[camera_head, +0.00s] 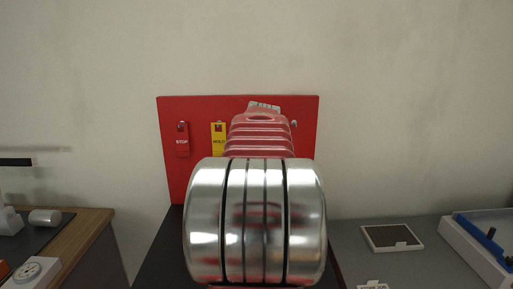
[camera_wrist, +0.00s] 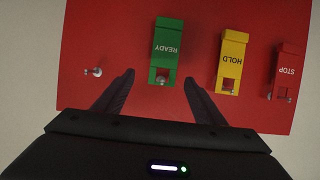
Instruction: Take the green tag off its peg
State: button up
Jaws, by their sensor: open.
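The green tag (camera_wrist: 166,42), marked READY, hangs on its peg (camera_wrist: 162,81) on the red board (camera_wrist: 110,30). It appears upside down in the wrist view, with its holed end towards me. My gripper (camera_wrist: 159,78) is open, one finger on each side of the tag's holed end, with gaps on both sides. I cannot tell whether the fingertips reach the tag's depth. In the head view the red board (camera_head: 170,112) stands upright at the back, and my arm hides the green tag and my gripper's fingers.
A yellow HOLD tag (camera_wrist: 233,55) and a red STOP tag (camera_wrist: 287,65) hang beside it. A bare peg (camera_wrist: 93,72) is on the other side. In the head view, a framed dark panel (camera_head: 391,238) and a blue-and-white tray (camera_head: 480,246) lie on the right.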

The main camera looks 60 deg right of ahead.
dwell(0.3)
jog(key=x, duration=0.5)
jog(key=shift+w+f, duration=0.2)
jog(key=shift+w, duration=0.05)
jog(key=shift+a, duration=0.1)
dwell(0.3)
jog(key=c, duration=1.4)
